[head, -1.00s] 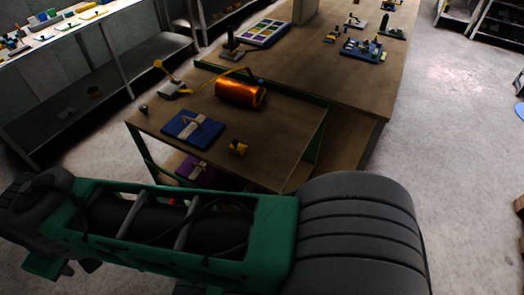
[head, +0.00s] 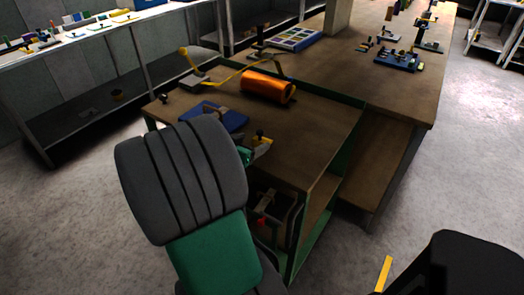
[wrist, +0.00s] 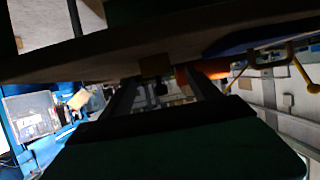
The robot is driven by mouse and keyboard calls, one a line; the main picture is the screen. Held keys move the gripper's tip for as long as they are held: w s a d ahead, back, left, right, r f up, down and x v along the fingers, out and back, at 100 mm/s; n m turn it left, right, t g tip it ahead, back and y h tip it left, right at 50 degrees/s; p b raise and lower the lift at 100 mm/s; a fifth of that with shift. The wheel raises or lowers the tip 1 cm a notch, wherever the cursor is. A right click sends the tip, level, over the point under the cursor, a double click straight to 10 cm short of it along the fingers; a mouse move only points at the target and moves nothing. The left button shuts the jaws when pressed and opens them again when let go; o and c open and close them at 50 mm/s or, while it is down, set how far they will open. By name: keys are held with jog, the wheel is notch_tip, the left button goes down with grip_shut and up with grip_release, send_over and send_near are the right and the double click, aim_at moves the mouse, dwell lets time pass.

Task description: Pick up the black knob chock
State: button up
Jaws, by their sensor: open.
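The black knob chock, a small yellow block with a dark knob on top, stands on the brown cart top near its front edge in the head view (head: 260,138). In the wrist view, which looks upside down, it is a dim brownish block (wrist: 154,65) with its knob pointing down. My gripper (wrist: 161,79) is open, its two fingers pointing toward the chock, which shows beyond and between the fingertips. I cannot tell whether they touch it. In the head view my arm hides most of the gripper; only a part shows beside the chock.
A blue die plate (head: 222,116) lies left of the chock, partly behind my arm. An orange foil roll (head: 267,87) lies behind it. A yellow-headed lamp-like stand (head: 195,72) and a small dark knob (head: 162,97) are at the left. The cart top (head: 310,130) is clear on the right.

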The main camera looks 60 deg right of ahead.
aim_at(259, 140)
jog(key=x, duration=0.5)
jog(key=shift+s+d+f+p, duration=0.1)
jog(key=shift+s+d+p, duration=0.15)
jog(key=shift+s+p, duration=0.1)
jog(key=shift+d+f, duration=0.15)
jog(key=shift+d, duration=0.15)
jog(key=shift+c, duration=0.4)
jog(key=c, duration=1.4)
